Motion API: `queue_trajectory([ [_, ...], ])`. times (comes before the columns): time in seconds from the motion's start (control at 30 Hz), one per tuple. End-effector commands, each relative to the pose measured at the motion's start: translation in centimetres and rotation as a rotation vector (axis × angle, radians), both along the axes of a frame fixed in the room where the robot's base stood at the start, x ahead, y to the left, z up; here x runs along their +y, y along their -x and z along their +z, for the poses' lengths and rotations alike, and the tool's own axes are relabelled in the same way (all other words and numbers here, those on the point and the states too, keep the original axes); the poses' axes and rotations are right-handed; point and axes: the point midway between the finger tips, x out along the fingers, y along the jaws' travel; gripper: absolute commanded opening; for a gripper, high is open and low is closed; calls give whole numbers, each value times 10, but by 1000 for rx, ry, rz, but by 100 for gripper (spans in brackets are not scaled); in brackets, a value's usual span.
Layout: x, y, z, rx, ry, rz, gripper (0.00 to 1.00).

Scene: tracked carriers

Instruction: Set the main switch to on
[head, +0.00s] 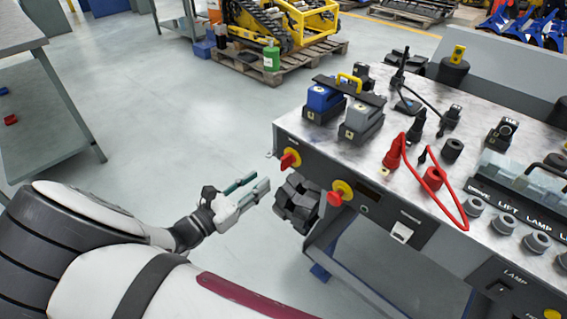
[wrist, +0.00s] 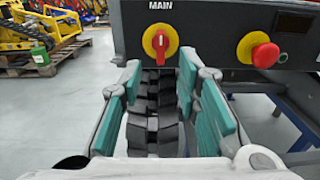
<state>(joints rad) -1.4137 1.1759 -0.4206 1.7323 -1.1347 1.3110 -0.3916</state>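The main switch (wrist: 160,44) is a red rotary handle on a yellow round plate, under the label MAIN on the bench's front panel. Its handle points roughly upright in the wrist view. In the head view the main switch (head: 290,159) is at the panel's left end. My gripper (wrist: 159,85) is open and empty, its teal-padded fingers either side of the line to the switch and apart from it. In the head view my gripper (head: 262,186) is in front of the panel, a little left of and below the switch.
A red mushroom button (wrist: 265,55) on a yellow plate sits right of the switch. A black ribbed track piece (wrist: 153,130) hangs below the panel, behind the fingers. A red cable (head: 448,205) loops over the panel edge. Open floor (head: 185,110) lies left of the bench.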

Motion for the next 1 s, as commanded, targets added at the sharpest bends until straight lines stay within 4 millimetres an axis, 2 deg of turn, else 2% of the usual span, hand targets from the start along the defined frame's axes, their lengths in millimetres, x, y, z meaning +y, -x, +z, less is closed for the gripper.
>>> queue_trajectory([
  [0.3, -41, -50, -1, -1, 0, -5, 30],
  [0.5, -57, -72, 0, -1, -1, -4, 30],
  [0.7, -64, -80, 0, 0, -1, -3, 30],
  [0.97, -64, -81, 0, 0, -1, -3, 30],
  [1.0, -64, -81, 0, 0, -1, -3, 23],
])
